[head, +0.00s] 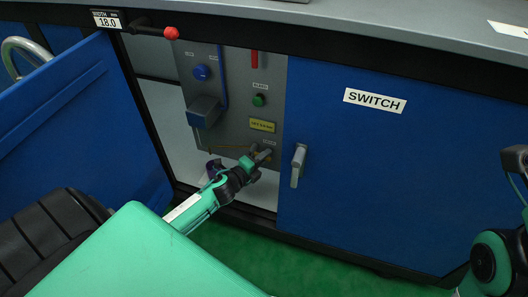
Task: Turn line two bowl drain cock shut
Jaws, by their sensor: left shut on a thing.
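My left gripper (262,157) reaches into the open cabinet from the lower left. It is shut on a small fitting low on the grey panel (235,85), which appears to be the drain cock. The fingers hide most of this fitting, so I cannot tell its handle angle. A yellow label (262,125) sits just above it; its print is too small to read surely. My right gripper is not in view; only parts of my right arm show at the right edge.
The panel carries a blue knob (201,72), a green button (259,100), a red strip (254,59) and a blue-grey box (204,111). A blue door (75,120) stands open at left. A SWITCH-labelled door (400,170) with a grey handle (298,165) is at right.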

